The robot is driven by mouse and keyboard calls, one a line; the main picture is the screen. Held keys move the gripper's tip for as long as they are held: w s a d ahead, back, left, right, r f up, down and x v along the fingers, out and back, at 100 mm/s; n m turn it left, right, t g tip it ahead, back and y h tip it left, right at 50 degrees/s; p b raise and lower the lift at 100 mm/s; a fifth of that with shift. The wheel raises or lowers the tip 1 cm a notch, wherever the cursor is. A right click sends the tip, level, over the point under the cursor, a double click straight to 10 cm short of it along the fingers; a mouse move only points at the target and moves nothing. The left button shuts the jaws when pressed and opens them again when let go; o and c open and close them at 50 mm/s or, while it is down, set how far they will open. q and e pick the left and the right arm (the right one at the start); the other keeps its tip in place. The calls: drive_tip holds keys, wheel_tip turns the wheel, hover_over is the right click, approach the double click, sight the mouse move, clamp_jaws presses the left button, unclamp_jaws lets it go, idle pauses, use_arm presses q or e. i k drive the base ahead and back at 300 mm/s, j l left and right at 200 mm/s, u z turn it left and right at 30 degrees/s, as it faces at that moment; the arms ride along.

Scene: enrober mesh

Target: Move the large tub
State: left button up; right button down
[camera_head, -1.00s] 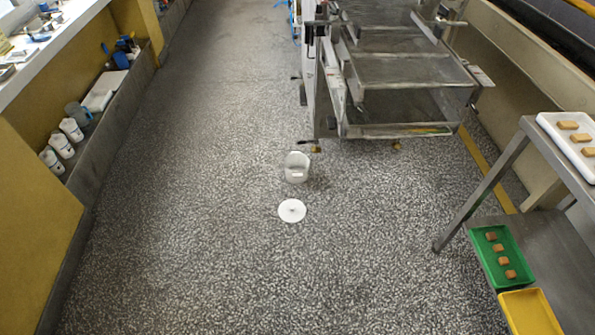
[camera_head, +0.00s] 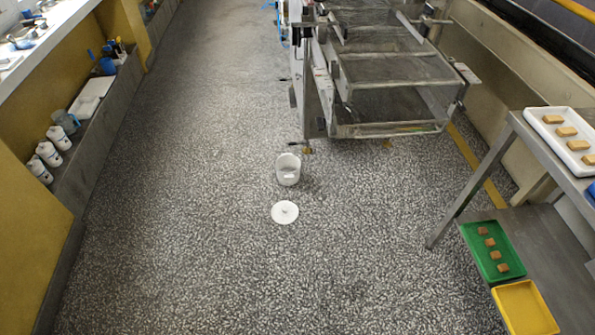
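A white tub (camera_head: 288,171) stands upright on the speckled floor, close to the near left corner of the metal machine. A round white lid (camera_head: 285,212) with a small knob lies flat on the floor just in front of the tub, apart from it. Neither of my grippers shows in the head view.
The metal mesh machine (camera_head: 385,92) stands behind the tub, to the right. A steel table (camera_head: 480,187) at right holds a white tray (camera_head: 536,121), with green (camera_head: 486,267) and yellow (camera_head: 525,307) trays below. A shelf with white bottles (camera_head: 49,154) runs along the left. The floor (camera_head: 180,240) between is clear.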

sight(288, 165)
drive_tip(key=i+j+z, duration=0.15)
drive_tip(key=i+z, duration=0.25)
drive_tip(key=i+j+z, duration=0.1)
drive_tip(key=j+z, duration=0.15)
drive_tip(key=z, duration=0.15)
drive_tip(key=i+j, duration=0.2)
drive_tip(key=j, duration=0.15)
drive_tip(key=i+j+z, duration=0.15)
drive_tip(key=i+j, duration=0.3)
drive_tip(key=j, duration=0.2)
drive_tip(key=i+j+z, duration=0.1)
drive_tip(key=j, duration=0.25)
drive_tip(key=i+j+z, duration=0.1)
drive_tip(key=i+j, duration=0.4)
drive_tip(key=j, duration=0.25)
drive_tip(key=z, duration=0.05)
